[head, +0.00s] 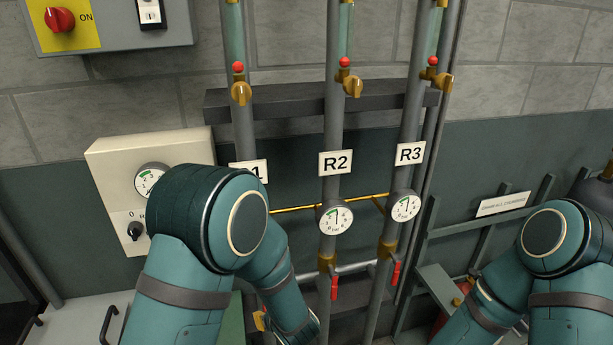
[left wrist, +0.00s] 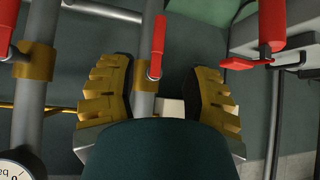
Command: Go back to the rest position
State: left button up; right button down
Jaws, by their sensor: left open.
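Three vertical pipes carry labels R1 (partly hidden) (head: 258,167), R2 (head: 335,163) and R3 (head: 410,153). The R2 pipe has a red valve handle (head: 334,287), and the R3 pipe has another red handle (head: 396,272). My left arm reaches in from the left and covers the lower R1 pipe. In the left wrist view my left gripper (left wrist: 160,100) is open, its ridged brass-coloured fingers apart on either side of a pipe with a red handle (left wrist: 157,45). Nothing is visibly clamped; contact is unclear. My right arm shows at the right, but its gripper is out of view.
A beige box with a gauge and a black knob (head: 135,231) is on the wall at left, near my left arm. Round gauges sit on R2 (head: 335,217) and R3 (head: 403,206). A grey rack with a label plate (head: 503,204) stands at right.

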pick_arm(q)
jog(key=s+f+m+g+h+b, duration=0.4)
jog(key=s+f+h+b, duration=0.4)
jog(key=s+f, duration=0.8)
notch_tip(320, 180, down, 3)
jog(key=shift+d+f+g+b, duration=0.2)
jog(key=shift+d+g+b, duration=0.15)
jog(key=shift+g+b, duration=0.45)
dwell(1.4)
